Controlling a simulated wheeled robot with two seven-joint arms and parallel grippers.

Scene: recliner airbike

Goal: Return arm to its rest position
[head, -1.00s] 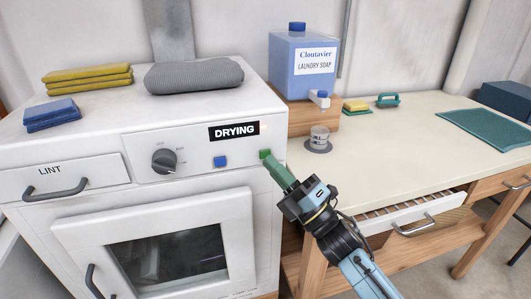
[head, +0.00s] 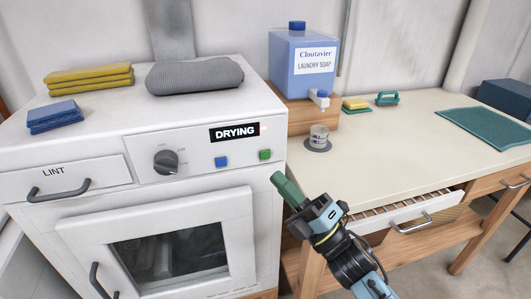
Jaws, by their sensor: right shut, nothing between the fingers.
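My right gripper (head: 279,179) is shut and empty, its green fingers together. It is in front of the right edge of the white dryer (head: 190,205), apart from the panel and below the green button (head: 264,154). The blue button (head: 221,161) and the grey dial (head: 166,161) are to the left on the same panel. The display (head: 234,132) reads DRYING. The dryer door (head: 160,245) is shut, with something dim behind its glass. My left gripper is not in view.
A table (head: 400,150) stands to the right, with a partly open slatted drawer (head: 402,212) close to my right arm. Folded yellow towels (head: 88,76) lie on the dryer.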

